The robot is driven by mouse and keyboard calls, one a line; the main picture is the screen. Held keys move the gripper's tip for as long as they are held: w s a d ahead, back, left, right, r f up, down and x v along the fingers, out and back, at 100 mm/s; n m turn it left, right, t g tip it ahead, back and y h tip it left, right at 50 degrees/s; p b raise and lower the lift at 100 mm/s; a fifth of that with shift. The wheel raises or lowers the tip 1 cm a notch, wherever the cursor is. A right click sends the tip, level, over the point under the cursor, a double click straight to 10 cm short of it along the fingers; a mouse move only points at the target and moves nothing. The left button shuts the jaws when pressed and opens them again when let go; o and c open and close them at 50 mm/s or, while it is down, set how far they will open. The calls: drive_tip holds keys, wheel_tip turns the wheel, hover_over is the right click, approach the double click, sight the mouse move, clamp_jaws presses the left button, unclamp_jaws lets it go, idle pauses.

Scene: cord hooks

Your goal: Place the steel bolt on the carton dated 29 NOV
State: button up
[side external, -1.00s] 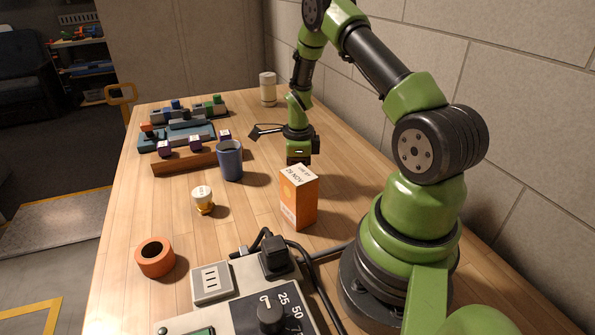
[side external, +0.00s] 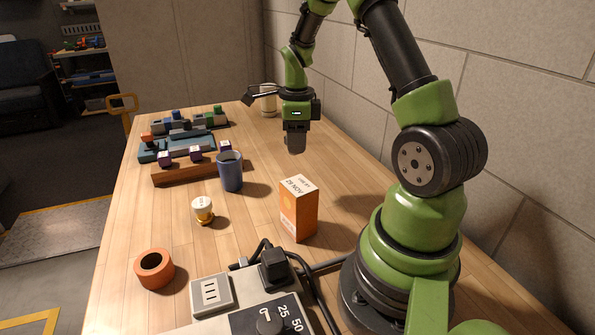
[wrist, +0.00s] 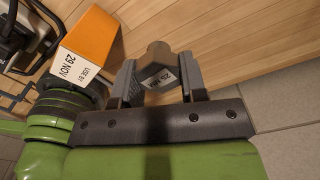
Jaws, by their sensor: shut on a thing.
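The orange carton (side external: 299,212) stands upright on the wooden table, in front of my arm. Its white top is printed 29 NOV, readable in the wrist view, where the carton (wrist: 90,42) is at upper left. My gripper (side external: 295,148) is above the table, behind the carton and higher than its top in the side view. The bolt is apart from the carton.
A blue mug (side external: 230,172), a small white-and-yellow item (side external: 202,211) and an orange ring (side external: 154,268) stand left of the carton. A control box (side external: 215,318) with black cables is in front. A wooden rack (side external: 190,172) stands farther back.

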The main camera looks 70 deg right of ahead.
drive_tip(key=s+a+r+m, duration=0.1)
drive_tip(key=s+a+r, duration=0.4)
drive_tip(key=a+r, duration=0.5)
hover_over(302, 185)
drive_tip(key=shift+m, duration=0.3)
wheel_tip(302, 185, down, 5)
drive_tip(key=shift+f, duration=2.6)
drive_tip(key=shift+f, duration=0.15)
drive_tip(key=o, duration=1)
drive_tip(key=shift+c, duration=0.2)
